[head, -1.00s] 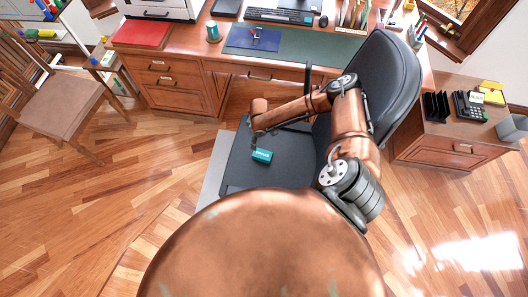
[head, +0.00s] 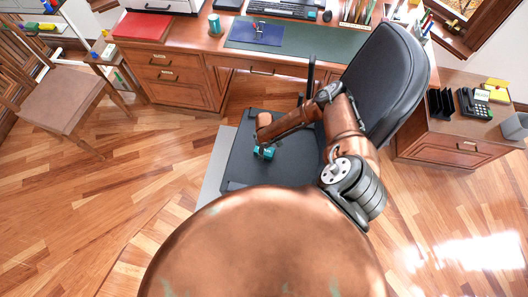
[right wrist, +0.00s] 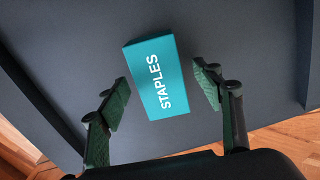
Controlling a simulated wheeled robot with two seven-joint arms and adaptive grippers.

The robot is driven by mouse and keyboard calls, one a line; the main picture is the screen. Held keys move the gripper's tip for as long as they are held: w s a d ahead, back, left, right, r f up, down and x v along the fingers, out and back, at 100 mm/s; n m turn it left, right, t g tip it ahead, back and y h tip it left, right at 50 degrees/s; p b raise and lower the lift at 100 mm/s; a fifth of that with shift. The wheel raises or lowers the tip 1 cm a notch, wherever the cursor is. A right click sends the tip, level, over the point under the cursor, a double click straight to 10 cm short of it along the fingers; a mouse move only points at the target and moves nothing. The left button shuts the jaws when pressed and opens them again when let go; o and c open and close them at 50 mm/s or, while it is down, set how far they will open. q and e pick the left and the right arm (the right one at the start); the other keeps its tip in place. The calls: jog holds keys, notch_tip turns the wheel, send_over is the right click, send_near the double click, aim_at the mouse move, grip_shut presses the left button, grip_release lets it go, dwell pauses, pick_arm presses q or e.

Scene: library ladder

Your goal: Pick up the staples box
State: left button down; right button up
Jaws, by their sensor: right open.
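The staples box (head: 264,153) is a small teal box lying on the dark seat of the office chair (head: 240,172). In the right wrist view the box (right wrist: 158,76) shows its white STAPLES lettering and lies slightly tilted in the picture. My right gripper (right wrist: 162,95) is open, with one finger on each side of the near part of the box and a visible gap on both sides. In the head view my right gripper (head: 264,149) is over the box and partly covers it. My left gripper is not in view.
The chair's backrest (head: 388,80) and an armrest (head: 309,78) stand close to my right arm. The desk (head: 180,75) is behind the seat. A side cabinet (head: 450,140) with a phone is at the right, and a wooden chair (head: 65,105) at the left. Open floor lies at the left.

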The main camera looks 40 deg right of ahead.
jog(key=shift+c, duration=0.2)
jog(key=c, duration=1.3)
jog(key=shift+c, duration=0.4)
